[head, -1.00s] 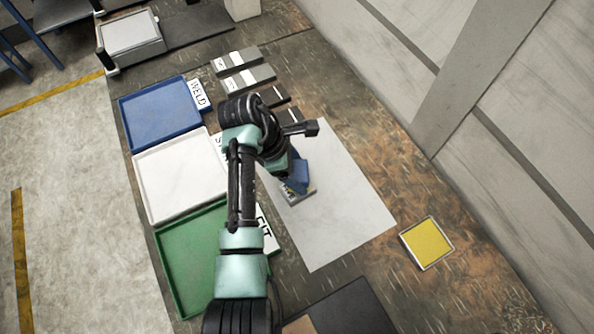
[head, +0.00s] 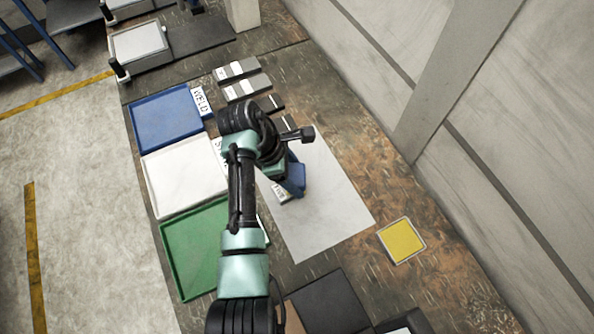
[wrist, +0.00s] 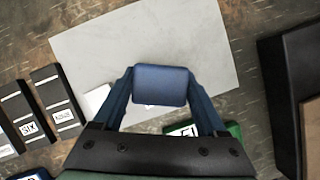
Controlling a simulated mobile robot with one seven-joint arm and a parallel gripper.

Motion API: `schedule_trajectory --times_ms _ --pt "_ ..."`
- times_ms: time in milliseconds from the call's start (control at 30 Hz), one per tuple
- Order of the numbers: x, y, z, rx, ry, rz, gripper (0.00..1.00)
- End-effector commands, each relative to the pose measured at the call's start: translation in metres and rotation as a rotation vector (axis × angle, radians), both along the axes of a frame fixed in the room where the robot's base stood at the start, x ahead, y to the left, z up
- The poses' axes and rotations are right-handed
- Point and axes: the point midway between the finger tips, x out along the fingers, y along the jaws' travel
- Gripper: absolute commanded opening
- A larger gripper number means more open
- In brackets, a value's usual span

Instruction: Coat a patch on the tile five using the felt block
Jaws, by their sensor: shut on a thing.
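My gripper (wrist: 160,92) is shut on the felt block (wrist: 160,85), a blue block between its blue fingers. In the head view the felt block (head: 297,180) is over a small grey tile with a white label (head: 281,191), lying on the white sheet (head: 325,225). The block and gripper cover much of this tile. Its label is too small to read surely, so I cannot confirm it is tile five. I cannot tell whether the block touches it. The block's underside is hidden.
A yellow pad in a pale frame (head: 401,241) lies right of the sheet. Several dark labelled tiles (head: 247,86) lie in a row above it. Blue (head: 166,118), white (head: 152,190) and green (head: 172,262) trays stand at left. A dark box (head: 328,305) is below.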

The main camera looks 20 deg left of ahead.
Motion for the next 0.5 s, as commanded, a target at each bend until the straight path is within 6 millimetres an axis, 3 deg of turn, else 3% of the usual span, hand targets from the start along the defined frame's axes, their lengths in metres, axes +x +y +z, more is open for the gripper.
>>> schedule_trajectory --times_ms 200,500 --pt "-0.001 0.002 0.022 0.000 0.000 -0.003 0.30" --pt "-0.001 0.004 0.026 0.000 -0.001 -0.004 0.30"
